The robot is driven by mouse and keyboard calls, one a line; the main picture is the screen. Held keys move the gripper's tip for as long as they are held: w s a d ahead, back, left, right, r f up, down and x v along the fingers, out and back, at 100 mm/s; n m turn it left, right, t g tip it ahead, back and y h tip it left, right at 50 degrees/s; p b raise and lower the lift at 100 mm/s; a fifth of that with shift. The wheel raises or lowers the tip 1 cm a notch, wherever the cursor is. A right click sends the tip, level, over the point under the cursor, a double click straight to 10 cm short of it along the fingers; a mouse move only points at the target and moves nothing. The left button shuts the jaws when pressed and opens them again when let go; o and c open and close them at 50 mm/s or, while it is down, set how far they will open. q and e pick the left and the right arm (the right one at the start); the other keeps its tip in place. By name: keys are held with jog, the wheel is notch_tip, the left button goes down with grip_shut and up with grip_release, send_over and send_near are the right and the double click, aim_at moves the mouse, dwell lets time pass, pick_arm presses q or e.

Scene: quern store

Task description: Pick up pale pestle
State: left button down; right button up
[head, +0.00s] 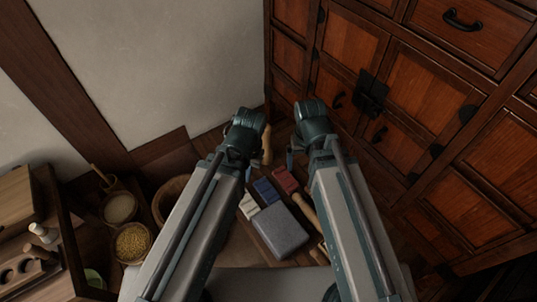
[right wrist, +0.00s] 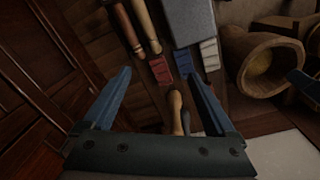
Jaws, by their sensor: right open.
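A pale wooden pestle (head: 267,145) shows in the head view between my two grippers, near the wall. In the right wrist view what looks like the same pestle (right wrist: 176,108) lies beyond my gripper's palm, between the open fingers and not held. My right gripper (right wrist: 157,74) is open and empty, its two blue fingers spread. In the head view the right gripper (head: 291,160) hangs just right of the pestle. My left gripper (head: 248,172) is left of the pestle; its jaws are mostly hidden there.
Red (head: 285,180), blue (head: 266,190) and white (head: 249,206) blocks lie near a grey slab (head: 279,231). Wooden-handled tools (head: 305,210) lie beside it. A wooden mortar (right wrist: 262,65) and a bowl of grain (head: 132,242) stand left. A cabinet (head: 430,90) closes off the right.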

jog(key=w+d+f+m+b, duration=0.3)
jog(key=w+f, duration=0.1)
jog(key=w, duration=0.1)
jog(key=m, duration=2.1)
send_near(266, 126)
pick_arm(q)
notch_tip(266, 126, down, 13)
jog(key=b, duration=0.8)
jog(key=shift+f+b, duration=0.15)
jog(key=shift+b, duration=0.15)
pick_arm(e)
jog(key=shift+y, duration=0.3)
jog(key=f, duration=0.8)
jog(key=shift+w+d+f, duration=0.1)
jog(key=shift+d, duration=0.15)
pick_arm(q)
jog(key=shift+s, duration=0.1)
pick_arm(e)
notch_tip(266, 126, down, 5)
jog(key=b, duration=0.5)
jog(key=shift+f, duration=0.2)
pick_arm(q)
notch_tip(266, 126, down, 5)
jog(key=shift+f, duration=0.1)
pick_arm(e)
jog(key=shift+r, duration=0.1)
grip_shut()
